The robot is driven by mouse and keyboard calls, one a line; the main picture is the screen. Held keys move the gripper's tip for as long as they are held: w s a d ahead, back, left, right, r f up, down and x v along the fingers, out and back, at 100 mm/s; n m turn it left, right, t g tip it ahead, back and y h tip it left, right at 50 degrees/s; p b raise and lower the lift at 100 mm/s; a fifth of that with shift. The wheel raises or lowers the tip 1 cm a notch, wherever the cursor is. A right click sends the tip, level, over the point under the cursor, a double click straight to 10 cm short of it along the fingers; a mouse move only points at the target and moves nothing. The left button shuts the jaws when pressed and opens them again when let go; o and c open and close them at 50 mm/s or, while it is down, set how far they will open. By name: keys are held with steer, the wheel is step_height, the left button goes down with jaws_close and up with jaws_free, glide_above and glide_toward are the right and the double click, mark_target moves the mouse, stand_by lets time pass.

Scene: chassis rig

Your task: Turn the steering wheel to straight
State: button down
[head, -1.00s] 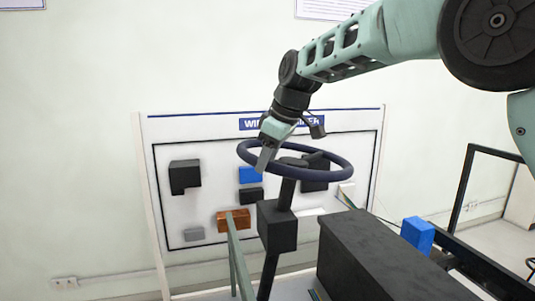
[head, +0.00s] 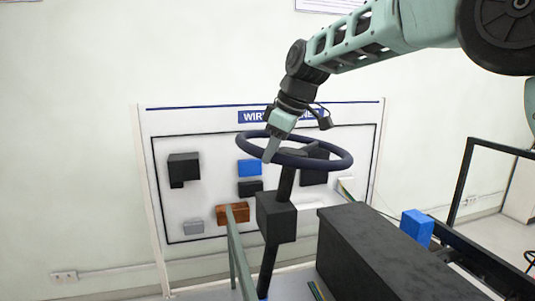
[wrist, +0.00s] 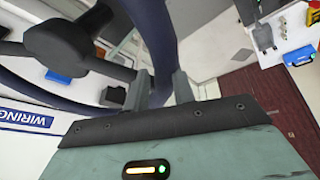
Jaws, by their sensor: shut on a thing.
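The steering wheel (head: 337,163) is a dark blue ring on a dark column, with a black box (head: 276,216) partway down the column. My gripper (head: 269,152) is at the left part of the rim, pointing down, and is shut on it. In the wrist view the two fingers (wrist: 160,90) stand on either side of the rim (wrist: 157,32), and the hub (wrist: 58,45) with its spokes shows at the upper left. Part of the rim is hidden behind the fingers in the head view.
A white wiring board (head: 215,146) with black, blue and orange boxes stands behind the wheel. A long black box (head: 375,255) and a small blue block (head: 417,228) lie to the right. A black frame (head: 465,185) stands at the far right.

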mark_target(329, 160)
steer(key=d+n+b, duration=0.1)
steer(key=s+d+n+b, duration=0.1)
steer(key=d+b, duration=0.1)
steer(key=s+d+f+n+g+b, duration=0.1)
steer(key=d+n+b, duration=0.1)
steer(key=shift+d+f+y, duration=0.1)
steer(key=shift+d+y, duration=0.05)
steer(key=shift+y, duration=0.25)
steer(key=d+n, duration=0.1)
steer(key=d+n+b, duration=0.1)
steer(key=d+n, duration=0.1)
steer(key=d+n+g, duration=0.1)
steer(key=d, duration=0.1)
steer(key=shift+d+f+n+y+b, duration=0.1)
steer(key=shift+f+n+y+b, duration=0.2)
steer(key=shift+y+b, duration=0.1)
steer(key=shift+w+d+f+n+g, duration=0.1)
steer(key=shift+w+d+n+g, duration=0.1)
steer(key=shift+d+n, duration=0.5)
steer(key=shift+w+d+f+n+g, duration=0.1)
steer(key=shift+w+d+n+g, duration=0.1)
steer(key=shift+d+n, duration=0.5)
steer(key=shift+d, duration=0.1)
steer(key=c, duration=1.2)
jaws_free()
steer(key=shift+o, duration=0.2)
